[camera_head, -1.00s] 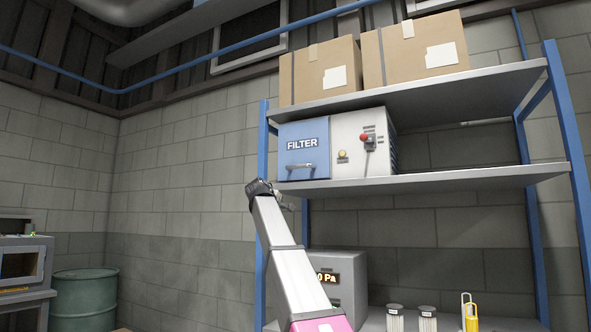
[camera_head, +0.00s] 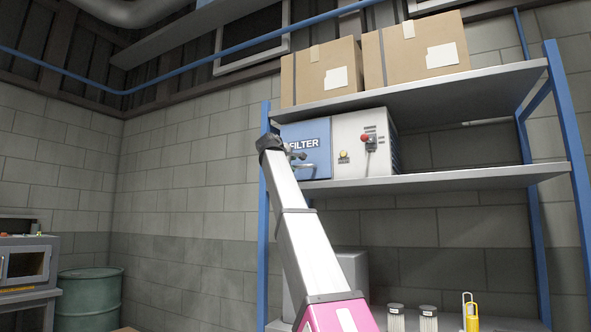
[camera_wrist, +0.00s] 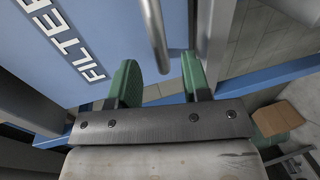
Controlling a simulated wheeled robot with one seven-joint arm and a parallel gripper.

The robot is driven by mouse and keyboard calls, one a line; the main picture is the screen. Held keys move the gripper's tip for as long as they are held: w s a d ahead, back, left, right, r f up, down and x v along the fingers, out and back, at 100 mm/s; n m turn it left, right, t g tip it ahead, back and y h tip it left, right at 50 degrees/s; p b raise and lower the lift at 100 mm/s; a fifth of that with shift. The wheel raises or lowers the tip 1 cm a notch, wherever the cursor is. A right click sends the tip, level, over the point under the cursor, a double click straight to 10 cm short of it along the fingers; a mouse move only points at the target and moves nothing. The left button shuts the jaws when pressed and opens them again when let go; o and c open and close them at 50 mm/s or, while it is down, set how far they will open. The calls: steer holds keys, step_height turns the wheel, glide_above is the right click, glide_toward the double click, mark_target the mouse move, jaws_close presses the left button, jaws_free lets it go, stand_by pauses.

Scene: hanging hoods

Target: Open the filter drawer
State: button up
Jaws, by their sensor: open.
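The blue filter drawer (camera_head: 318,134), lettered FILTER, is the left front part of a white-and-blue unit on the middle shelf, and it looks shut. In the wrist view the drawer front (camera_wrist: 115,35) fills the upper left, with its lettering. The metal bar handle (camera_wrist: 155,35) runs down from the top edge, its lower end just ahead of the gap between my green fingertips. My gripper (camera_wrist: 160,84) is open with nothing between the fingers. In the head view my gripper (camera_head: 290,155) is at the drawer's left side and partly hides the handle.
The unit's white panel (camera_head: 358,150) has a red switch and a yellow button. Cardboard boxes (camera_head: 318,72) stand above it. A blue shelf post (camera_head: 264,215) is close beside my arm.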

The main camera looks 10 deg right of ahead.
mark_target(295, 167)
steer(key=shift+x, duration=2.35)
jaws_close()
